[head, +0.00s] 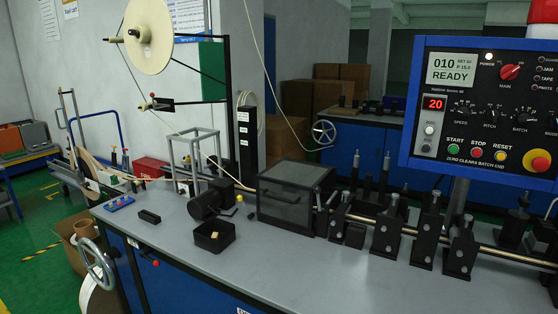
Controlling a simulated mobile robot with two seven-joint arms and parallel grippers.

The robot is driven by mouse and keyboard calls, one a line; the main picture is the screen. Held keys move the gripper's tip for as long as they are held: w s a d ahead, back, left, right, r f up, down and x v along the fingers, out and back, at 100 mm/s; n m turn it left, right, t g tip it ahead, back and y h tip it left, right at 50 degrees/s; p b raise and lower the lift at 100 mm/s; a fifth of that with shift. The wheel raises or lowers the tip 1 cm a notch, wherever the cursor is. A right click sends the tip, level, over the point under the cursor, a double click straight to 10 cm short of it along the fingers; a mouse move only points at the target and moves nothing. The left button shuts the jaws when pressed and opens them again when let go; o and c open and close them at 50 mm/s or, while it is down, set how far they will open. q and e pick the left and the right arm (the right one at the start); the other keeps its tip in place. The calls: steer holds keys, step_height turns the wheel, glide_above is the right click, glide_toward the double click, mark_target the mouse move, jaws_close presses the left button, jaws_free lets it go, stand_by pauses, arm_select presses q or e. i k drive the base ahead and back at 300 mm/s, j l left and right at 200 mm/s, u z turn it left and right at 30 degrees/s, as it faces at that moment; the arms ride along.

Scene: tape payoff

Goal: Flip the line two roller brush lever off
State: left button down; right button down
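No lever that I can pick out for certain as the line two roller brush lever shows in the head view; labels are too small to read. A blue control panel (425,146) stands at the right, its screen (453,70) reading "010" and "READY". It carries a red main knob (509,72), a row of small black controls and several push buttons. On the near bench, a dark motor-like unit (208,203) sits beside a dark lidded box (292,193). Neither of my grippers is in view.
A grey-topped bench (330,262) carries several black roller stands (389,236) and a black tray (214,236). A handwheel (97,264) juts out at its left end. A second bench with a handwheel (324,132) stands behind. Green floor (40,215) is partly clear at left.

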mark_target(239, 198)
steer(key=j+z, duration=0.1)
steer(key=z, duration=0.25)
steer(key=i+j+z, duration=0.1)
steer(key=z, duration=0.25)
steer(key=i+j+z, duration=0.2)
steer(key=j, duration=0.25)
steer(key=k+j+z, duration=0.1)
steer(key=j+z, duration=0.15)
steer(key=j, duration=0.25)
steer(key=j+z, duration=0.2)
steer(key=j, duration=2.25)
